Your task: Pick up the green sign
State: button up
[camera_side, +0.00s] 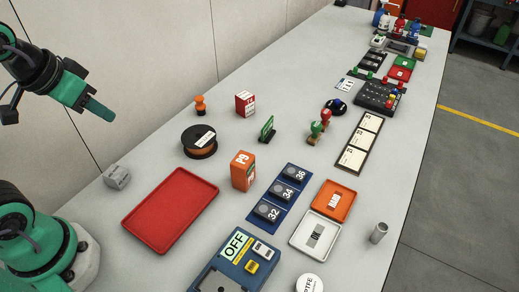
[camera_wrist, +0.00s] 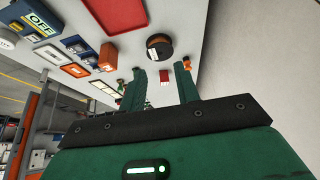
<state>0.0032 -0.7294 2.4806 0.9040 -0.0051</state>
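The green sign (camera_side: 267,129) is a small upright plate on a dark foot, standing on the table beyond the orange P9 box (camera_side: 243,171). My gripper (camera_side: 98,108) is high at the left, well away from the sign and above the table. In the wrist view my gripper's two green fingers (camera_wrist: 162,84) are apart with nothing between them. I cannot make out the sign for certain in the wrist view; the left finger may hide it.
A black spool (camera_side: 199,141), an orange knob-shaped piece (camera_side: 200,105) and a red box (camera_side: 245,104) stand near the sign. Red and green stamps (camera_side: 315,130) stand to its right. A red tray (camera_side: 171,210) lies nearer. The table between sign and stamps is bare.

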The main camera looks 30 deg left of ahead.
jog(key=w+d+r+g, duration=0.2)
jog(key=w+d+r, duration=0.1)
jog(key=w, duration=0.8)
jog(key=n+g, duration=0.1)
jog(key=g, duration=0.3)
send_over(267, 123)
notch_tip(267, 123, down, 18)
jog(key=shift+f, duration=0.25)
jog(key=shift+f, duration=0.1)
jog(key=shift+f, duration=1.2)
jog(key=shift+f, duration=0.1)
